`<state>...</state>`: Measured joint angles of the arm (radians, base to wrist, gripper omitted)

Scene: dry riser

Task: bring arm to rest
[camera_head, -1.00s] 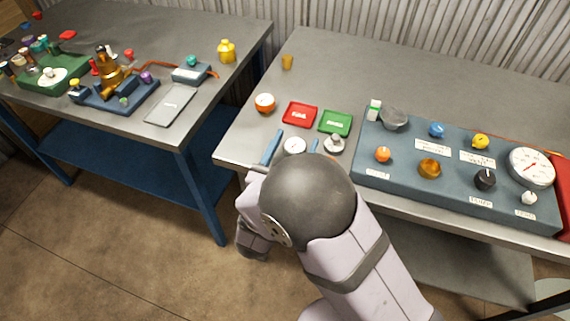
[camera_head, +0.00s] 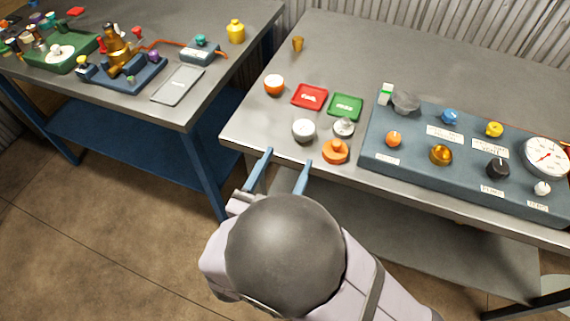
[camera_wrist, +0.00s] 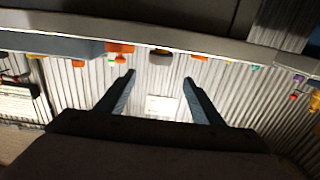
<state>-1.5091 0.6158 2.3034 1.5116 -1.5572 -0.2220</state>
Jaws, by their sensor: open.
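My gripper (camera_head: 281,172) is open and empty, its two blue fingers apart at the front edge of the right-hand workbench (camera_head: 240,130). In the wrist view the open fingers (camera_wrist: 158,84) show with nothing between them, and the bench edge (camera_wrist: 200,42) runs across above them. A white-and-grey round piece (camera_head: 303,130) and an orange knobbed piece (camera_head: 335,151) stand on the bench just beyond the fingertips, apart from them.
A blue-grey panel (camera_head: 465,165) with knobs and a gauge (camera_head: 546,157) lies to the right. Red (camera_head: 310,96) and green (camera_head: 346,107) trays and an orange-and-white cup (camera_head: 274,85) sit behind. The left bench (camera_head: 200,105) holds more parts. Floor is open in front.

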